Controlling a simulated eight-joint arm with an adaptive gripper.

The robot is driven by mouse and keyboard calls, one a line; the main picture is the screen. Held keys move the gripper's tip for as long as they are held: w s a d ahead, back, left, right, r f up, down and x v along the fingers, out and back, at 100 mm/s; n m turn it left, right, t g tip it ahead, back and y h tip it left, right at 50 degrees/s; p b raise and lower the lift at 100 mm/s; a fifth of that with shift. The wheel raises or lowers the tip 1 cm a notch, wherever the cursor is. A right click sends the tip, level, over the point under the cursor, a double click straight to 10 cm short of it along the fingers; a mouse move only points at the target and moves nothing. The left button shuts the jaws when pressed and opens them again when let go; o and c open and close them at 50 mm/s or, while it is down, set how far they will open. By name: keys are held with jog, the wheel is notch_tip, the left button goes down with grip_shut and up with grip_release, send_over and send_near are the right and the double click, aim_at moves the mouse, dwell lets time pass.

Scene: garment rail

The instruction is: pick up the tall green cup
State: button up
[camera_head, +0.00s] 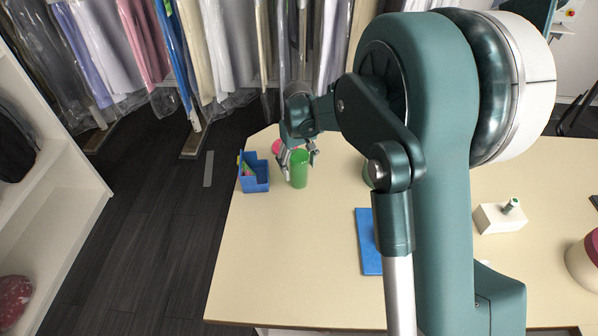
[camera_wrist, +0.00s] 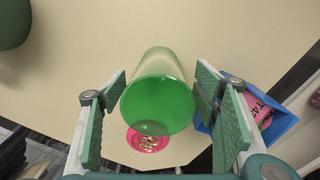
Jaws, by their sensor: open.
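The tall green cup (camera_head: 299,170) stands upright on the cream table near its left edge. In the wrist view the cup (camera_wrist: 158,100) shows its open rim towards the camera. My gripper (camera_head: 299,156) is at the cup's upper part. In the wrist view my gripper (camera_wrist: 160,105) is open, with one green finger pad on each side of the cup. A gap shows between the left pad and the cup; the right pad is very near the rim, and I cannot tell if it touches.
A blue bin (camera_head: 254,175) with items in it stands just left of the cup. A pink dish (camera_wrist: 148,140) holding small things is close by. A blue flat board (camera_head: 367,243) and a white block (camera_head: 499,218) lie further right. The front left of the table is clear.

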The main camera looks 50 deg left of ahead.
jog(key=shift+f, duration=0.15)
jog(key=shift+w+f+p, duration=0.1)
jog(key=shift+f+p, duration=0.3)
jog(key=shift+f, duration=2.1)
jog(key=c, duration=1)
